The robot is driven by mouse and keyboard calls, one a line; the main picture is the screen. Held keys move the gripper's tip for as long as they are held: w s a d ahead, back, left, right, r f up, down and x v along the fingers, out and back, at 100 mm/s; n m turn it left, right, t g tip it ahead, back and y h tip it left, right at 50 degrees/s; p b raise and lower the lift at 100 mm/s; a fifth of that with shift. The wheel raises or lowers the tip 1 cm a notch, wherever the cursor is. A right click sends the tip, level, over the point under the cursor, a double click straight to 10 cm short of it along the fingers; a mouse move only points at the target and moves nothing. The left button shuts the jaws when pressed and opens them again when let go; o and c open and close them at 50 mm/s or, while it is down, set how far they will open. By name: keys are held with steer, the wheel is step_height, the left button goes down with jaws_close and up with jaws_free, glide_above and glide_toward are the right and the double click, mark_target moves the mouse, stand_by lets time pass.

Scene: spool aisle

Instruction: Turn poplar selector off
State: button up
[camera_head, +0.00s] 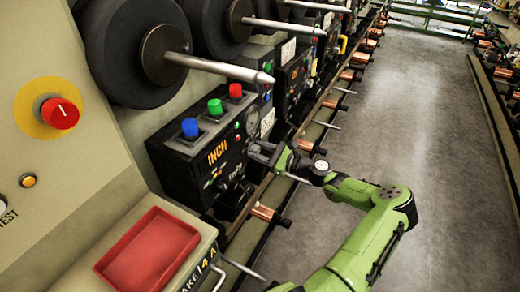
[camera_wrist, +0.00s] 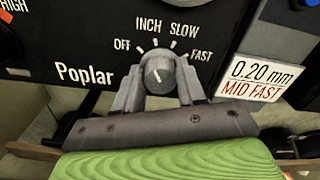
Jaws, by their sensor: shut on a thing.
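The poplar selector (camera_wrist: 158,76) is a round grey knob with a white mark, on a black panel labelled "Poplar" in the wrist view. Tick marks around its top carry the words OFF, INCH, SLOW and FAST, from left to right. The white mark is small, and I cannot tell for sure which word it points to. My gripper (camera_wrist: 158,66) is shut on the knob, with one grey finger on each side of it. In the head view my gripper (camera_head: 262,153) reaches the front of the black control box (camera_head: 180,170); the knob is hidden there.
The box top carries blue (camera_head: 190,127), green (camera_head: 215,106) and red (camera_head: 236,90) buttons. A metal spindle (camera_head: 215,68) juts out above it. The grey aisle floor (camera_head: 410,120) is clear at right.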

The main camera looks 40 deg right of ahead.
steer(key=shift+n, duration=2.2)
steer(key=o, duration=1.1)
steer(key=shift+c, duration=0.2)
steer(key=p+v, duration=0.3)
steer(key=v, duration=1.2)
steer(key=shift+s, duration=0.4)
